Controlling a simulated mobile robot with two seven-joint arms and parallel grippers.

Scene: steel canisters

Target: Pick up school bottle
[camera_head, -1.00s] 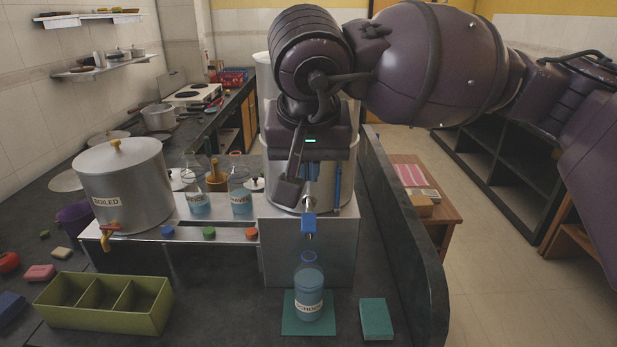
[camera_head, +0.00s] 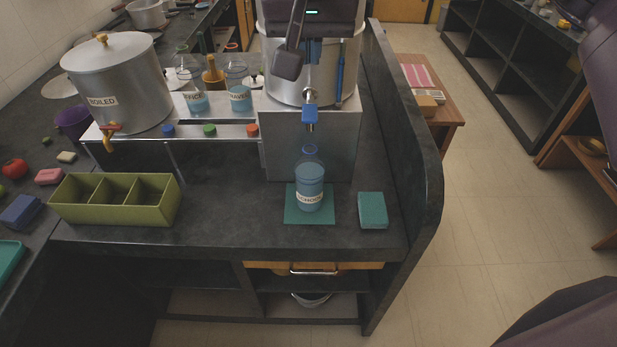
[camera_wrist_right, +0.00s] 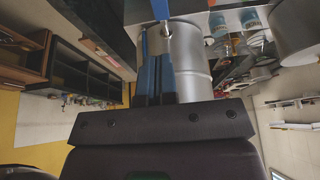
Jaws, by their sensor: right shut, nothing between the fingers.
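The school bottle (camera_head: 309,187), a clear bottle of blue liquid with a blue neck ring and a "SCHOOL" label, stands upright on a teal mat (camera_head: 291,214). It is below the blue-handled tap (camera_head: 310,113) of a steel canister. My right gripper (camera_head: 312,54) is in front of that canister, above the tap and well above the bottle. Its blue fingers are shut and empty; they also show in the right wrist view (camera_wrist_right: 157,78). The bottle is apart from the gripper. My left gripper is in neither view.
A teal block (camera_head: 372,210) lies right of the mat. A green three-compartment box (camera_head: 115,213) stands at left. The "BOILED" pot (camera_head: 118,85) and two labelled flasks (camera_head: 238,98) stand on a metal shelf. A raised dark wall (camera_head: 425,180) borders the counter's right side.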

